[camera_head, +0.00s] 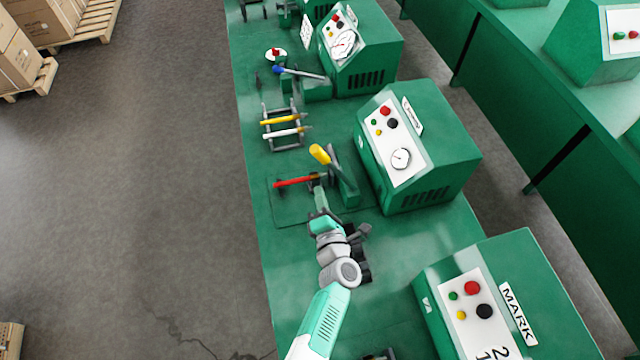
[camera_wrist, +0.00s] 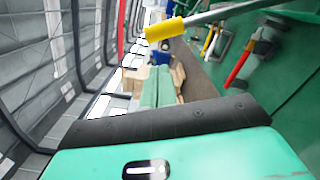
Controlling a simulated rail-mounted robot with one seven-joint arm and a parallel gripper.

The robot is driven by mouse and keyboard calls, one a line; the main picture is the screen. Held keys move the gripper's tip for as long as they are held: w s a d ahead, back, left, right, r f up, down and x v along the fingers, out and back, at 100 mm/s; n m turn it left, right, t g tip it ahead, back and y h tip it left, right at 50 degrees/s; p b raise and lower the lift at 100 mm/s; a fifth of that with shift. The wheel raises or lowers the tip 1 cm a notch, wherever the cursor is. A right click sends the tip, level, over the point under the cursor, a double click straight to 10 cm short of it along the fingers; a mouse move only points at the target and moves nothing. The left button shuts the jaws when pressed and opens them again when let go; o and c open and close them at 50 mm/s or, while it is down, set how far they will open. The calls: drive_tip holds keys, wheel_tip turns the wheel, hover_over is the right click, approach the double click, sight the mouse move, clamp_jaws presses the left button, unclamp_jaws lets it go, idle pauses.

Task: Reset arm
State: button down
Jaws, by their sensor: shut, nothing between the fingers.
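My gripper (camera_head: 319,196) is over the green bench, beside the crimper's red-handled part and close to the lever with the yellow grip. It is shut and empty; its fingers are small in the head view. The yellow lever grip (camera_head: 320,154) stands tilted up behind it and also shows at the top of the wrist view (camera_wrist: 165,29). The red handle (camera_head: 296,182) lies to the left of my gripper and appears at the right of the wrist view (camera_wrist: 238,68). I cannot tell whether my gripper touches the crimper.
A rack with a yellow and a white handle (camera_head: 284,126) stands farther back. A blue-gripped lever (camera_head: 279,70) is beyond it. Green control boxes (camera_head: 425,145) line the right side of the bench, one (camera_head: 510,300) close to my arm. The left floor (camera_head: 130,200) is open.

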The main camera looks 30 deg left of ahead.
drive_tip(key=shift+a, duration=0.1)
idle(0.4)
drive_tip(key=w+d+r+n+t+p, duration=0.1)
drive_tip(key=w+d+r+n, duration=0.15)
drive_tip(key=r+n, duration=1.25)
drive_tip(key=w+d+r+n+p, duration=0.1)
drive_tip(key=d+r+n, duration=0.3)
drive_tip(key=r+n, duration=1)
drive_tip(key=s+d+r+n+t+h+p, duration=0.1)
drive_tip(key=s+d+r+n+t+h, duration=0.2)
drive_tip(key=r, duration=0.9)
drive_tip(key=s+d+r+n+t+h, duration=0.2)
drive_tip(key=s+d+r+n, duration=0.3)
drive_tip(key=r, duration=0.7)
drive_tip(key=s+d+r+n+t+h, duration=0.3)
drive_tip(key=s+d+r+t+h, duration=0.2)
drive_tip(key=s+r, duration=0.7)
drive_tip(key=d+h, duration=0.2)
drive_tip(key=d, duration=0.1)
drive_tip(key=shift+s+n+p, duration=0.2)
drive_tip(key=shift+n+p, duration=0.2)
